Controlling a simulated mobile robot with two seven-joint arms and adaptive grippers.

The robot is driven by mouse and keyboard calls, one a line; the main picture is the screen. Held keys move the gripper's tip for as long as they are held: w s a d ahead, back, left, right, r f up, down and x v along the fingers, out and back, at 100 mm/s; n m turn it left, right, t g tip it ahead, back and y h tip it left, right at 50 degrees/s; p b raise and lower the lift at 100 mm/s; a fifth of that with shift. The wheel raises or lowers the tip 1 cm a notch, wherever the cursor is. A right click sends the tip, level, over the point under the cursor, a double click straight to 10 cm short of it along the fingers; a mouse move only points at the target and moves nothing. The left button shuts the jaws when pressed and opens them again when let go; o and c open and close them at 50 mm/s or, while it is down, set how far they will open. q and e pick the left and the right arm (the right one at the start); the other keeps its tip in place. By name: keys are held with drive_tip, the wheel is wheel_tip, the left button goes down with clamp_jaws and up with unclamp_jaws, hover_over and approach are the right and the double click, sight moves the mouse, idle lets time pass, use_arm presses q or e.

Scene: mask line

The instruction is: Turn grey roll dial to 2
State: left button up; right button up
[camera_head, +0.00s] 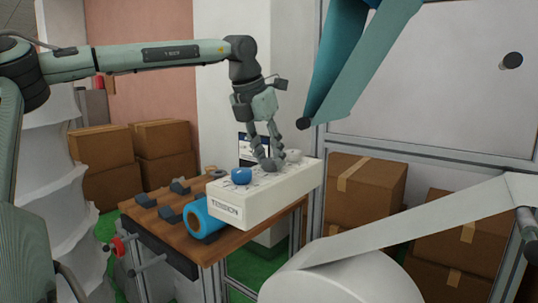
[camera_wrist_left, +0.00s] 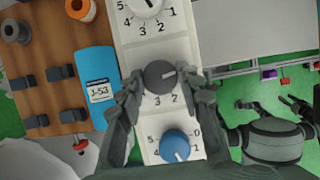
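The grey dial (camera_wrist_left: 159,77) sits on the white TENSION box (camera_head: 228,208), between a blue dial (camera_wrist_left: 175,145) and a white dial (camera_wrist_left: 146,6). It also shows partly in the head view (camera_head: 267,163), mostly hidden by fingers. Its pointer faces right in the left wrist view. The numbers 3 and 2 show below it; its other numbers are hidden by my fingers. My left gripper (camera_wrist_left: 162,84) reaches down with its fingers on both sides of the grey dial; a small gap shows at the right. My right gripper (camera_wrist_left: 290,104) appears small and dark at the lower right, away from the box.
A blue roll (camera_head: 203,217) lies beside the box on the wooden table (camera_head: 150,215), with several dark holders. A teal band (camera_head: 345,85) hangs close to the right of my left gripper. A white roll (camera_head: 340,280) and white web (camera_head: 430,218) fill the lower right.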

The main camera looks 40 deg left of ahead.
use_arm(q)
drive_tip(key=c, duration=0.4)
